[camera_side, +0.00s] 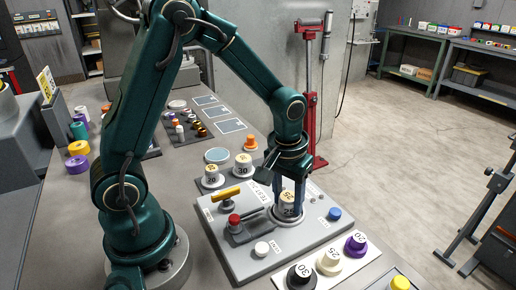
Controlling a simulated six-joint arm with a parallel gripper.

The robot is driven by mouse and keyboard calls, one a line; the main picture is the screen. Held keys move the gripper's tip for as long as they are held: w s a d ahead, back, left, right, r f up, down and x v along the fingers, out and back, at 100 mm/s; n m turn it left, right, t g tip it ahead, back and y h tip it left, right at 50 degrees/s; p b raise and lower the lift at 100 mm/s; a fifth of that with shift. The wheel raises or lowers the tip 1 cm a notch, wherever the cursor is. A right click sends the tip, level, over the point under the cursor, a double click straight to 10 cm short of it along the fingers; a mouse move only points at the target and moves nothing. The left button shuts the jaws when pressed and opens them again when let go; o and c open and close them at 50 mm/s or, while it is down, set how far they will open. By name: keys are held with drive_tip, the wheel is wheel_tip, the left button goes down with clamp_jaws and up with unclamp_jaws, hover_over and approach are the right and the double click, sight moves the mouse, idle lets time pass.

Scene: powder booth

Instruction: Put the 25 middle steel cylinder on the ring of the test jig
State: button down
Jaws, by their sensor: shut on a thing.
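The steel cylinder (287,210) with a cream top marked 25 is between the fingers of my gripper (288,202), which is shut on it and points straight down. The cylinder is upright at the ring (289,223) of the test jig (229,262), a grey plate with rounded corners. The fingers hide part of the cylinder. I cannot tell whether its base rests on the ring or is just above it.
The jig carries a yellow-handled clamp (226,194), a red knob (234,220), a white button (262,249) and a blue button (334,213). Two other cream-topped cylinders (212,173) (243,162) stand behind it. Black, cream and purple numbered caps (329,262) sit in front.

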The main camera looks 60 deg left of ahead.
idle(0.4)
drive_tip(key=shift+c, duration=1.4)
unclamp_jaws()
drive_tip(key=shift+o, duration=1.4)
drive_tip(key=shift+r, duration=3.95)
